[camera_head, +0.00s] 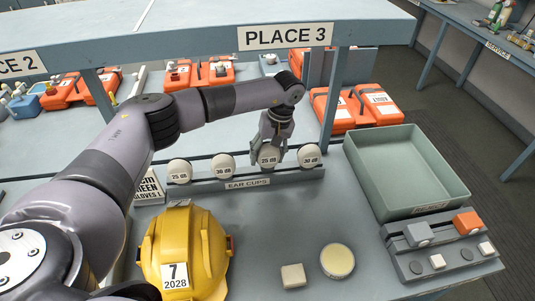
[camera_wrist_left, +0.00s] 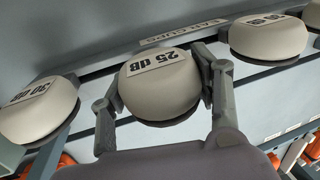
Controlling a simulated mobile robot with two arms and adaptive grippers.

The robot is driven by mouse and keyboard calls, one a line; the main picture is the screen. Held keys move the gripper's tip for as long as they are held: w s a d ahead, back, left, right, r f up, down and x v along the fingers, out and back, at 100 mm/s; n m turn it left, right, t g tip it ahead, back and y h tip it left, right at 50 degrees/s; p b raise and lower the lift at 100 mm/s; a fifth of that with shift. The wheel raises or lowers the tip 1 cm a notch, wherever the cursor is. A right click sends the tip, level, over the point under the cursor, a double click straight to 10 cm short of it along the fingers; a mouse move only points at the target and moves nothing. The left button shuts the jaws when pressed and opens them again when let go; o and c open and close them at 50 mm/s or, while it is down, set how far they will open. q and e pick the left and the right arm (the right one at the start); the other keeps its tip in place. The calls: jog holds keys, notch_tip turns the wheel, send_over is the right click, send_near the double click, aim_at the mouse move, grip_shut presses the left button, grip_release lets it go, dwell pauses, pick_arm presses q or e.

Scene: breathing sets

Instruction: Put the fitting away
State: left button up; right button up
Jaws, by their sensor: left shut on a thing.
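My left gripper (camera_head: 270,158) is shut on a white ear cup marked 25 dB (camera_head: 268,154), third from the left in a row. In the left wrist view the fingers (camera_wrist_left: 163,100) stand on either side of this 25 dB cup (camera_wrist_left: 160,88). The cup is in line with its neighbours at the grey rack (camera_head: 247,183) labelled EAR CUPS; I cannot tell whether it is lifted. Other cups in the row are a 25 dB cup (camera_head: 179,170), a 30 dB cup (camera_head: 223,166) and a 30 dB cup (camera_head: 309,155). My right gripper is not in view.
An empty green-grey tray (camera_head: 452,188) stands at the right, behind a grey block (camera_head: 445,262) with small parts. A yellow helmet (camera_head: 184,250), a round cream-topped tin (camera_head: 337,260) and a small white block (camera_head: 293,276) are in front. A shelf (camera_head: 215,45) marked PLACE 3 overhangs behind.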

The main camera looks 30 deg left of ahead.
pick_arm(q)
jog(key=shift+b+x, duration=0.95)
jog(key=shift+x, duration=0.15)
jog(key=o, duration=1.1)
jog(key=shift+w+d, duration=0.15)
jog(key=shift+d, duration=0.05)
jog(key=shift+o, duration=0.2)
jog(key=shift+r, duration=0.1)
jog(key=v, duration=1.1)
jog(key=shift+w+d+r, duration=0.1)
jog(key=shift+r, duration=0.25)
jog(key=shift+f, duration=0.1)
